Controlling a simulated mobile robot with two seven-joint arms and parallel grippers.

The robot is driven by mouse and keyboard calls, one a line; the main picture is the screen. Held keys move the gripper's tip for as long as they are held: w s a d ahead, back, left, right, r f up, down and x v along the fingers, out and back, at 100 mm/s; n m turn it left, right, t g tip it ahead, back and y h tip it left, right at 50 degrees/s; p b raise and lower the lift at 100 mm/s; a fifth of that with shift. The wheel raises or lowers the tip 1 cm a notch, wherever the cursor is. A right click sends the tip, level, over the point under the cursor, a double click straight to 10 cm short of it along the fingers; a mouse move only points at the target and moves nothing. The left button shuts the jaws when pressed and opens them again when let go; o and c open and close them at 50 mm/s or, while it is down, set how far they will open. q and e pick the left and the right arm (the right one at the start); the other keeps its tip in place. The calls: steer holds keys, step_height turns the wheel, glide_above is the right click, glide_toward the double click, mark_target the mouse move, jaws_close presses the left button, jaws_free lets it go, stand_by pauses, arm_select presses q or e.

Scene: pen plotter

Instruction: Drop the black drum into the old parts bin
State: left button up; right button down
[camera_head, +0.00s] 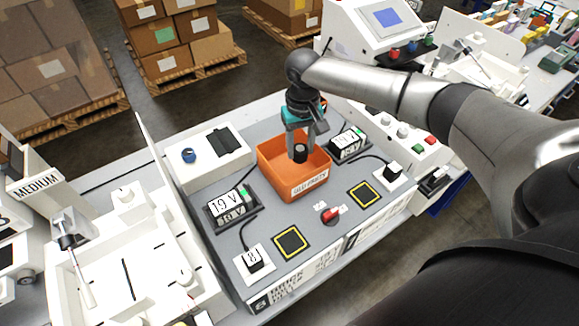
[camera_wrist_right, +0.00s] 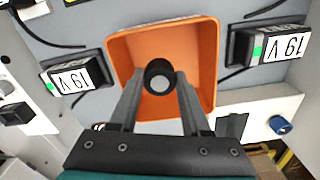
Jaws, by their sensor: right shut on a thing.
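The black drum (camera_wrist_right: 158,77) is a small dark cylinder with a grey end face. My right gripper (camera_head: 299,150) is shut on it and holds it over the orange old parts bin (camera_head: 274,177), within the outline of the rim. The drum also shows in the head view (camera_head: 300,153). In the right wrist view the fingers (camera_wrist_right: 158,92) press on both sides of the drum, with the orange bin (camera_wrist_right: 122,54) around it. I cannot tell exactly how far the drum is above the bin floor. My left gripper does not show.
A 19 V box (camera_head: 230,207) stands left of the bin and another (camera_head: 349,146) right of it. Two yellow-edged black pads (camera_head: 291,243) lie in front, with a red knob (camera_head: 331,214) between them. A white unit (camera_head: 208,158) stands behind left.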

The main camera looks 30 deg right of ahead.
steer(key=shift+c, duration=1.4)
jaws_free()
step_height(320, 180, up, 15)
steer(key=shift+r, duration=0.15)
